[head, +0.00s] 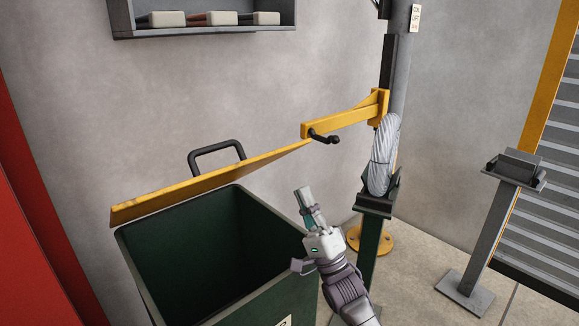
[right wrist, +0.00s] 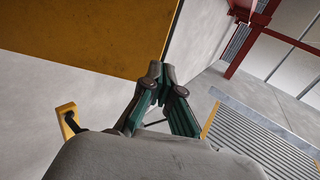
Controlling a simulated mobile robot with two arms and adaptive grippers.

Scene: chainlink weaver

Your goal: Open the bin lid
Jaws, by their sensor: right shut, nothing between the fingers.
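The green bin (head: 205,255) stands at the lower left of the head view, with its dark inside showing. Its yellow lid (head: 210,180) is raised and tilted above the opening, with a dark handle (head: 217,155) at its back left. The lid's yellow face also fills the upper left of the right wrist view (right wrist: 80,40). My right gripper (head: 304,193) is shut and empty, pointing up beside the bin's right side. In the right wrist view its fingertips (right wrist: 160,78) are near the lid's edge; I cannot tell whether they touch. My left gripper is not in view.
A yellow arm (head: 345,118) with a dark hook reaches from a grey post right of the lid. A coil of pale material (head: 384,155) rests on a stand there. A wall shelf (head: 205,30) holds blocks. A grey pedestal (head: 490,235) stands at the right.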

